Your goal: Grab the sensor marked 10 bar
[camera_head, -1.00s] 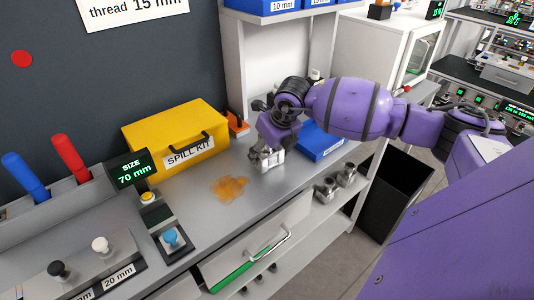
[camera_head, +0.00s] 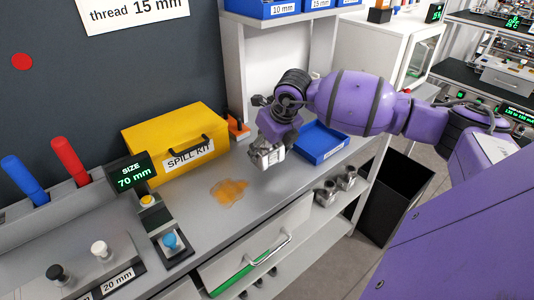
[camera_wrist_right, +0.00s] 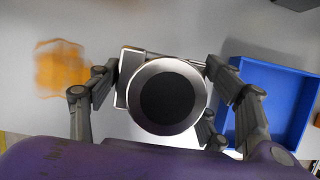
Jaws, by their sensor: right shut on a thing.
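My right gripper (camera_head: 268,147) is shut on a metallic sensor (camera_wrist_right: 167,95) above the bench, to the left of the blue tray. In the right wrist view the sensor shows a round dark top with a silver rim, and a silver block-like body between the fingers. In the head view its silver body (camera_head: 267,157) shows below the gripper. I cannot read any marking on it, so I cannot tell whether it is the 10 bar one. My left gripper is not in view.
A blue tray (camera_head: 341,152) stands to the right. An orange spill (camera_head: 229,192) lies to the left, in front of the yellow spill kit (camera_head: 178,142). Below, a drawer (camera_head: 262,246) stands partly open, and silver fittings (camera_head: 327,192) sit on a shelf.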

